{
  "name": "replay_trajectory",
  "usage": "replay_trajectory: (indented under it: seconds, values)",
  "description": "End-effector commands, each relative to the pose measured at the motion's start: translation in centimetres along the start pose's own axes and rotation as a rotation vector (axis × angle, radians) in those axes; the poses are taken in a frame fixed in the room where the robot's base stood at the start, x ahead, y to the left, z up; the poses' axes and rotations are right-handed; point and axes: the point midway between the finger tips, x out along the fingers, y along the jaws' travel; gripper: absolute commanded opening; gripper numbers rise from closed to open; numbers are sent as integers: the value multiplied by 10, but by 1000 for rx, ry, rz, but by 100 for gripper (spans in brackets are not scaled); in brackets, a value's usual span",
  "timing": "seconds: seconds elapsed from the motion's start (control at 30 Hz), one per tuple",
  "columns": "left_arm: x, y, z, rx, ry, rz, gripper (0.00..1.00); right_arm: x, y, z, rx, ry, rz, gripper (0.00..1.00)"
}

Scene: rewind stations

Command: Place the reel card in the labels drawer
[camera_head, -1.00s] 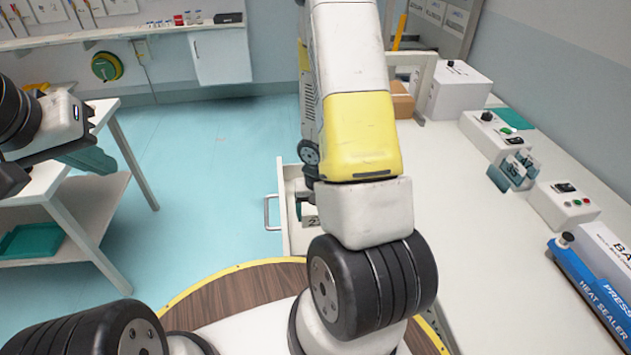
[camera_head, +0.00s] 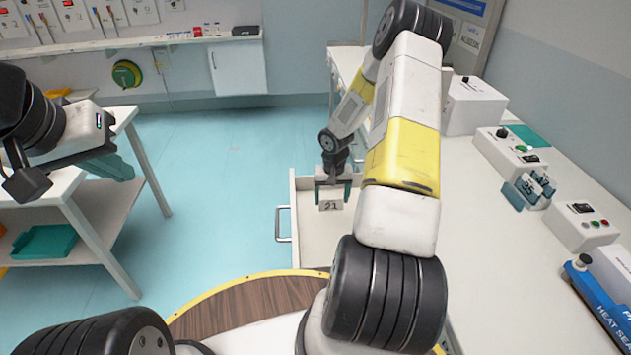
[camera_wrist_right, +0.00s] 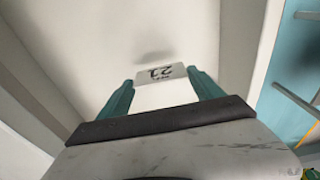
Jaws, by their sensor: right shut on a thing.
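The reel card (camera_head: 331,204) is a small white card marked "21". My right gripper (camera_head: 333,190) is shut on it, with the card between its teal fingertips. In the right wrist view the card (camera_wrist_right: 163,76) juts out past the fingertips, and a soft shadow lies on the pale surface beyond it. The open drawer (camera_head: 308,245) is white, with a handle on its left side. The card is over or inside the drawer's opening; its height above the floor is unclear. No drawer label is readable. My left gripper (camera_head: 112,166) is at the far left, away from the drawer; its jaw gap is unclear.
A white worktop (camera_head: 490,240) runs along the right, with control boxes, a card holder (camera_head: 528,190) and a blue heat sealer (camera_head: 597,305). A shelf table (camera_head: 100,215) stands at left. Blue floor (camera_head: 225,180) between is clear. My right arm hides part of the drawer.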

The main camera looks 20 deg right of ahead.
Motion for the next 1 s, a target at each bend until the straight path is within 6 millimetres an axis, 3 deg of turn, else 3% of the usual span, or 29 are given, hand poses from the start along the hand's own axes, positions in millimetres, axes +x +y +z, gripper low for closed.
replay_trajectory:
  seconds: [0.13, 0.47, 0.5, 0.6, 1.0]
  values:
    - [0, 0, 0, 0, 0, 0, 0, 14, -1, 1, 1, 1, -1, 39]
    - [0, 0, 0, 0, 0, 0, 0, 16, -1, 2, 0, 1, -1, 39]
    - [0, 0, 0, 0, 0, 0, 0, 16, -1, 2, 1, 2, -1, 80]
    - [0, 0, 0, 0, 0, 0, 0, 16, -1, 2, 1, 2, -1, 98]
    - [0, 0, 0, 0, 0, 0, 0, 10, 0, 1, 1, 3, 0, 98]
